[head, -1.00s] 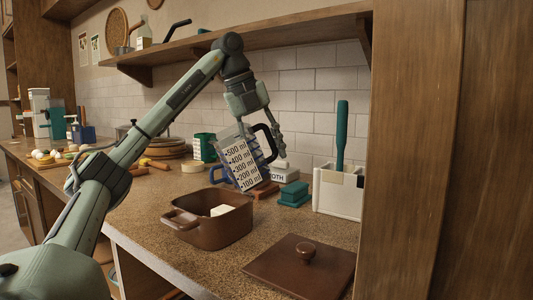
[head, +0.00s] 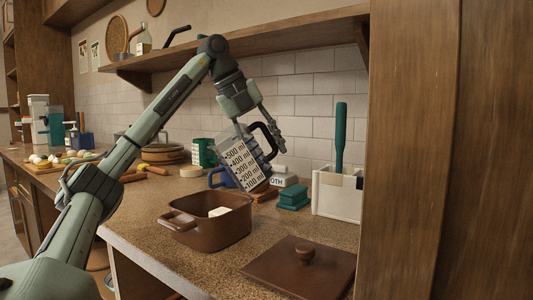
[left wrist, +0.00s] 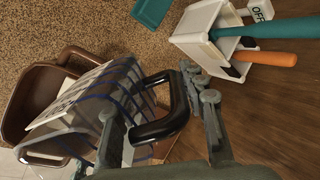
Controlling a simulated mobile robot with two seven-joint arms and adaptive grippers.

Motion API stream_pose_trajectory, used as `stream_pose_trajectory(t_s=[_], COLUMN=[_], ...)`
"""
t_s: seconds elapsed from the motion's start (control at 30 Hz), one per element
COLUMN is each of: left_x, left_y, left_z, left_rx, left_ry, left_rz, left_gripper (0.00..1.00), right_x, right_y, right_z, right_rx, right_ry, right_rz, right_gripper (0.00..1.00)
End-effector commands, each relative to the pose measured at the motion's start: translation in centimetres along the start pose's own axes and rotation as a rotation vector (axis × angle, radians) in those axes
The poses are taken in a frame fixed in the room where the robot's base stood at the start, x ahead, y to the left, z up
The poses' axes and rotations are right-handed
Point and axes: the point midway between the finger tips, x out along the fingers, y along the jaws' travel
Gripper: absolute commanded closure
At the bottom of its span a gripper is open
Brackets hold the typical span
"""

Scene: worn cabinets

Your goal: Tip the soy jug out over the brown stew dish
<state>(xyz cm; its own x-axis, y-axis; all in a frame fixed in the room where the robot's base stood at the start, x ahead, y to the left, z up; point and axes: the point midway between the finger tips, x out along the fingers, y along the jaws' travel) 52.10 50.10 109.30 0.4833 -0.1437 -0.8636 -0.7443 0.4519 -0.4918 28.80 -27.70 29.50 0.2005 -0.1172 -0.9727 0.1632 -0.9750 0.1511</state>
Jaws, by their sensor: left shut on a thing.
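The soy jug (head: 236,164) is a clear jug with a white millilitre scale and a black handle. It hangs above the counter, tilted with its top leaning left toward the brown stew dish. My left gripper (head: 262,137) is shut on its handle; the left wrist view shows the fingers (left wrist: 160,122) around the handle, beside the jug (left wrist: 95,105). The brown stew dish (head: 196,238) stands open on the counter, below and left of the jug, with a white block inside. The dish (left wrist: 18,108) shows partly behind the jug in the left wrist view. I cannot make out any liquid. My right gripper is out of view.
A brown lid (head: 275,272) lies at the counter's front right. A teal butter-dish-like box (head: 293,196) and a white utensil holder (head: 335,193) stand right of the jug. A blue mug (head: 221,177) is behind it. A wooden shelf (head: 270,48) runs overhead; a cabinet side (head: 410,150) closes the right.

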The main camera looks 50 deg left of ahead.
Motion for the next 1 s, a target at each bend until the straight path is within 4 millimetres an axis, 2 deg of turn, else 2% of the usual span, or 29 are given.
stream_pose_trajectory(t_s=[0.17,0.6,1.0], left_x=[-0.1,-0.3,-0.4], left_y=[-0.1,-0.2,-0.2], left_z=[0.0,0.0,0.0], left_rx=[0.000,0.000,0.001], left_ry=[-0.010,-0.012,-0.028], left_rz=[-0.040,-0.053,-0.126], left_gripper=[1.00,1.00,1.00], right_x=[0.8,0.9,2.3], right_y=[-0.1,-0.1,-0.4], right_z=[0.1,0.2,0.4], right_rx=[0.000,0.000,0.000], right_ry=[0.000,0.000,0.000], right_rz=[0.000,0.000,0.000], right_gripper=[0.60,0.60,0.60])
